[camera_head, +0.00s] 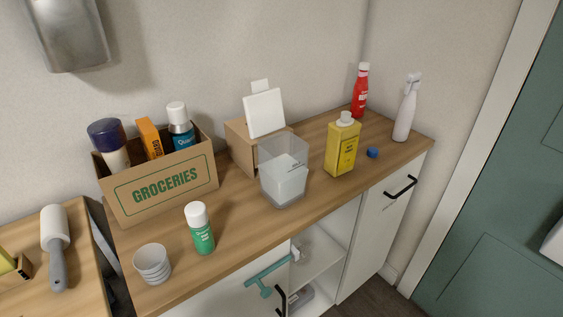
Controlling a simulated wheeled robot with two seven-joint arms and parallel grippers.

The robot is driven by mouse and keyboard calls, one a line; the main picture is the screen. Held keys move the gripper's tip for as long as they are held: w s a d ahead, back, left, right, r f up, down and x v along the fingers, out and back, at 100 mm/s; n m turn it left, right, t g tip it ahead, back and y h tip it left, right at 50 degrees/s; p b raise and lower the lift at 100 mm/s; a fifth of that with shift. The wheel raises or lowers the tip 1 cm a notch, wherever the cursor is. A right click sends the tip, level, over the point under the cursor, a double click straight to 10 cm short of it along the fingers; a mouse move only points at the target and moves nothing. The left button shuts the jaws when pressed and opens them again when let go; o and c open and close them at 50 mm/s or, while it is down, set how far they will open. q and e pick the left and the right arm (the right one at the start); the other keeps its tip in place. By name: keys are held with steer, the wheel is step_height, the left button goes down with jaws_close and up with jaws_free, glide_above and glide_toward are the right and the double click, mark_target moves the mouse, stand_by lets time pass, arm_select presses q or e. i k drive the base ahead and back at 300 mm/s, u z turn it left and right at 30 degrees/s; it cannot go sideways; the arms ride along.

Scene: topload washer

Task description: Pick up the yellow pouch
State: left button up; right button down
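The yellow pouch (342,150) stands upright on the wooden countertop, right of the middle. It has a white cap and dark printing on its front, and looks boxy like a small jug. It stands apart from the clear container to its left. Neither of my grippers shows in the head view.
On the wooden counter (239,231) are a groceries box (161,190), green bottle (200,229), white cup (153,263), clear container (284,171), blue cap (373,153), red bottle (360,90) and white spray bottle (406,108). The counter front before the pouch is clear.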

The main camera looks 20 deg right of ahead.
mark_target(343, 135)
steer(key=u, duration=3.15)
steer(key=k, duration=1.4)
steer(key=z, duration=2.2)
steer(key=i, duration=0.3)
steer(key=u, duration=0.2)
